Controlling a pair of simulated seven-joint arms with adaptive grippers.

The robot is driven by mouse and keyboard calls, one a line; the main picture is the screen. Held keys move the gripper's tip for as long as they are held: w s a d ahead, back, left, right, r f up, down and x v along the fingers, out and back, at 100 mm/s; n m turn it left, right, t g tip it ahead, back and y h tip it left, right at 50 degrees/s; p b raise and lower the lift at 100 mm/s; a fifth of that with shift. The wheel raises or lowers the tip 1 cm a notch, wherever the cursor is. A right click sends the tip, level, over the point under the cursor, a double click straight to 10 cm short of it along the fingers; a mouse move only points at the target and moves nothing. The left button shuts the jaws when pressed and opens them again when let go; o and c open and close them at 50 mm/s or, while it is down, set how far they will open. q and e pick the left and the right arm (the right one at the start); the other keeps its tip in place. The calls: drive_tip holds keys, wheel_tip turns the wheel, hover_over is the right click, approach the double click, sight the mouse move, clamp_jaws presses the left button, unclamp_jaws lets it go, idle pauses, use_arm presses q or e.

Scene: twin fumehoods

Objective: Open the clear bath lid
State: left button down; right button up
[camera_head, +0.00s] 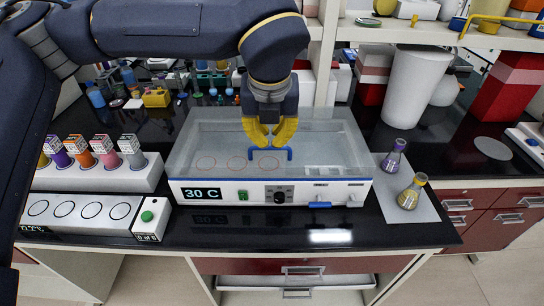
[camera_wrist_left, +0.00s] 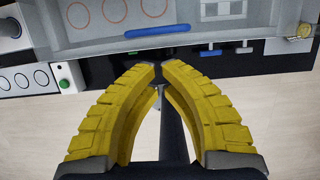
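The water bath (camera_head: 330,188) is a white box with a "30 C" display, standing on the black bench. Its clear lid (camera_head: 330,140) lies over the top, with red circles visible through it. A blue handle (camera_head: 283,156) sits at the lid's front; it also shows in the left wrist view (camera_wrist_left: 157,30). My left gripper (camera_head: 269,143) is over the front middle of the lid, right by the handle. In the left wrist view its yellow fingers (camera_wrist_left: 159,70) stand a little apart with nothing between them, and the handle lies beyond the tips. My right gripper is not in view.
Left of the bath stand a tube rack (camera_head: 100,178) and a white box with a green button (camera_head: 147,216). Right of it, a purple flask (camera_head: 393,160) and a yellow flask (camera_head: 410,194) stand on a pale mat (camera_head: 425,212). Bottles and a shelf are behind.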

sight(270, 165)
use_arm(q)
drive_tip(key=shift+x, duration=5)
drive_tip(key=shift+w+r, duration=0.1)
